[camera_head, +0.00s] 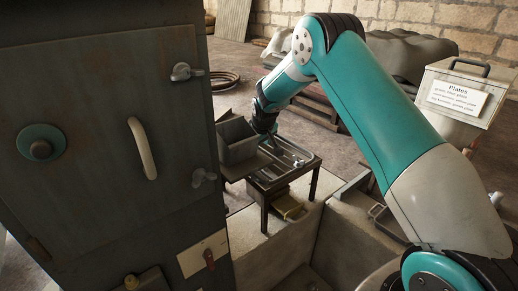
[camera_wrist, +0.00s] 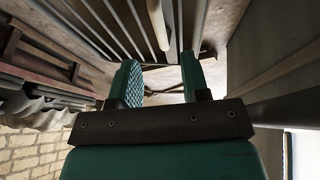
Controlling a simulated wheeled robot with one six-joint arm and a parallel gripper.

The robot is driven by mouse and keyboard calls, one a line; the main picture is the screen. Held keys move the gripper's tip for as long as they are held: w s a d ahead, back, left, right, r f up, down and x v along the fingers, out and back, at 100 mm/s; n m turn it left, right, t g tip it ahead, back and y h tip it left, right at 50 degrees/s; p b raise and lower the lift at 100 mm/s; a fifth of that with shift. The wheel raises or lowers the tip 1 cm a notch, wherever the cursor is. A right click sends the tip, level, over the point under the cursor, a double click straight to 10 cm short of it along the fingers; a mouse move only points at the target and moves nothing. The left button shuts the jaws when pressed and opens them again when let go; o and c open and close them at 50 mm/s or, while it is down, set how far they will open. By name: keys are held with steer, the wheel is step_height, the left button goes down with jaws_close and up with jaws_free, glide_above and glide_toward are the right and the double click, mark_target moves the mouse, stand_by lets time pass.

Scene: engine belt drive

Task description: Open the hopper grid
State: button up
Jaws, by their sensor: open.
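The hopper (camera_head: 238,150) is a grey metal box on the right side of the dark cabinet in the head view. In the wrist view, the hopper grid (camera_wrist: 113,25) shows as a row of parallel grey bars at the top. A pale rounded handle (camera_wrist: 158,28) runs over the bars. My gripper (camera_wrist: 160,70) is open, its two teal fingers pointing toward the grid, with the handle's end just beyond the gap between them. Nothing is seen between the fingers. In the head view my gripper (camera_head: 270,137) is small and dark beside the hopper, its fingers unclear.
The dark cabinet (camera_head: 100,110) with a pale door handle (camera_head: 142,148) and latches stands left. A low metal table (camera_head: 295,160) is just right of the hopper. Open floor (camera_head: 240,55) lies behind.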

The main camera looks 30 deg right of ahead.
steer(key=p+x, duration=0.1)
steer(key=x, duration=0.6)
steer(key=shift+p, duration=0.35)
jaws_close()
steer(key=shift+d, duration=0.15)
